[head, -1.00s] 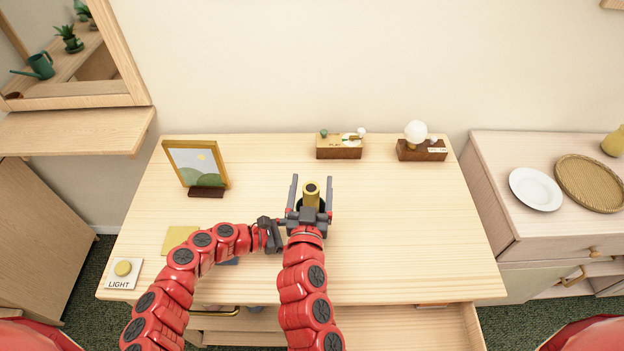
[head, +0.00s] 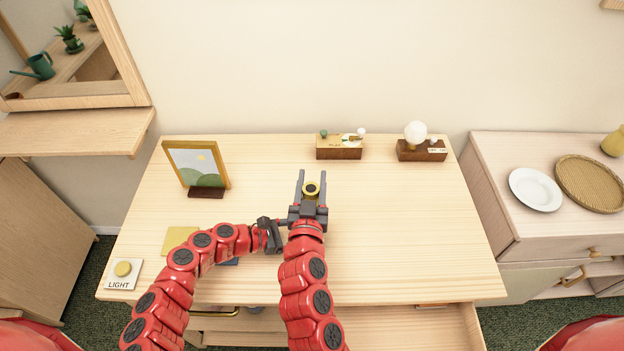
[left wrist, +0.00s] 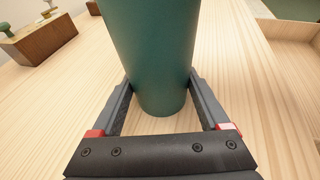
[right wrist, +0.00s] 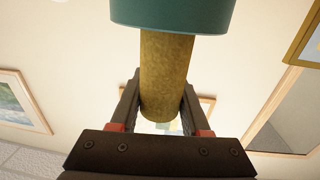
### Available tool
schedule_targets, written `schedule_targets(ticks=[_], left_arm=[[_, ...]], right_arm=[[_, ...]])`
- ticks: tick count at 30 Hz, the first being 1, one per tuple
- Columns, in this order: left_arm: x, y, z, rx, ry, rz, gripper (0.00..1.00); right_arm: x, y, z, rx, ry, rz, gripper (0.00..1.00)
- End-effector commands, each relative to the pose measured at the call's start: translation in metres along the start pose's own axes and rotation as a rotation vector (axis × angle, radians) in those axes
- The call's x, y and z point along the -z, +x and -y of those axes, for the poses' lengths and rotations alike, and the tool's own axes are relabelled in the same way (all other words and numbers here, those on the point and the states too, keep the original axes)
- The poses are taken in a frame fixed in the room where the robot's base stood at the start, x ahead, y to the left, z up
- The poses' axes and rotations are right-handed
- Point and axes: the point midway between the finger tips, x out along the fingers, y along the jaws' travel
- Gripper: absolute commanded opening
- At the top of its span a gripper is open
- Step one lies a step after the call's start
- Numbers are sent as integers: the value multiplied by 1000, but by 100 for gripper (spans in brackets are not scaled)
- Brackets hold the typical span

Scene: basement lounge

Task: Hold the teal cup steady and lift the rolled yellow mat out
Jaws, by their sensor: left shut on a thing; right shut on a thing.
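The teal cup (left wrist: 150,45) stands upright on the desk between the fingers of my left gripper (left wrist: 160,82), which is shut on it. In the head view my left gripper (head: 270,235) is partly hidden, and the cup is hidden behind my right gripper. The rolled yellow mat (right wrist: 165,70) sticks out of the cup's mouth, and the cup's rim (right wrist: 172,14) shows at the top of the right wrist view. My right gripper (right wrist: 162,90) is shut on the mat's exposed end. In the head view the mat's round end (head: 311,189) shows between the right gripper's fingers (head: 312,174).
A picture frame (head: 197,164) stands at the desk's back left. Two wooden blocks with knobs, one pale-topped (head: 338,152) and one dark (head: 421,154), sit at the back. A LIGHT button (head: 123,273) and yellow square (head: 179,239) lie front left. The desk's right side is clear.

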Motion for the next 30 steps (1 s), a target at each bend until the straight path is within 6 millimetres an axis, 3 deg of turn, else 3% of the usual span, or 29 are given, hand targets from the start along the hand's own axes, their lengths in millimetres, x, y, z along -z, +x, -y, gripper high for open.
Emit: schedule_targets(ticks=[30], left_arm=[[0, 0, 0, 0, 0, 0, 30]], right_arm=[[60, 0, 0, 0, 3, -2, 0]])
